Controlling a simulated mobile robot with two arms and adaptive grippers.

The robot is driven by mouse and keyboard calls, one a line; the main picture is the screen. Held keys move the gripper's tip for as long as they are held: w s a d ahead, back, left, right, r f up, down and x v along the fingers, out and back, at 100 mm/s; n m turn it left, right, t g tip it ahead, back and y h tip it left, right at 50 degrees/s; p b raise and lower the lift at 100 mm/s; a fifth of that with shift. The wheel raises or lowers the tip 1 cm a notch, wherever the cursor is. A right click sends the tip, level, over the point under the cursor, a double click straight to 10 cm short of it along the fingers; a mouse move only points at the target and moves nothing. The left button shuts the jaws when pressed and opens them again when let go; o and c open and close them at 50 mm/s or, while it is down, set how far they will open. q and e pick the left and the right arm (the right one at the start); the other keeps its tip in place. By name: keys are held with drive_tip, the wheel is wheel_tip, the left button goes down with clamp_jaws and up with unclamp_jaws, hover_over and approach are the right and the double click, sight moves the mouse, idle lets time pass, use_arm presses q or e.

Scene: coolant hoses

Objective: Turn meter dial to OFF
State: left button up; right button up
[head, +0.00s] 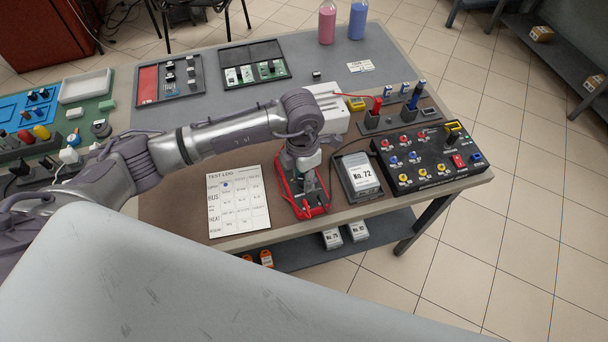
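A red-rimmed meter (317,210) lies on the brown mat near the front edge of the table. My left arm reaches across the table from the left and bends down over the meter. My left gripper (309,188) points down at the meter's face and covers most of it. The dial is hidden, so its setting cannot be read. I cannot tell whether the fingers touch the dial or how far apart they are. My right gripper is not in view.
A grey box labelled No. 72 (361,177) stands close right of the meter. A black panel with coloured knobs (430,159) is further right. The test log sheet (238,201) lies to the left.

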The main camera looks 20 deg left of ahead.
sight(302, 178)
use_arm(q)
drive_tip(key=o, duration=0.5)
drive_tip(key=shift+r, duration=0.15)
drive_tip(key=r, duration=1.1)
drive_tip(key=shift+w+a+r, duration=0.2)
drive_tip(key=shift+a+r, duration=0.05)
drive_tip(key=shift+r, duration=0.15)
drive_tip(key=shift+s+f, duration=0.1)
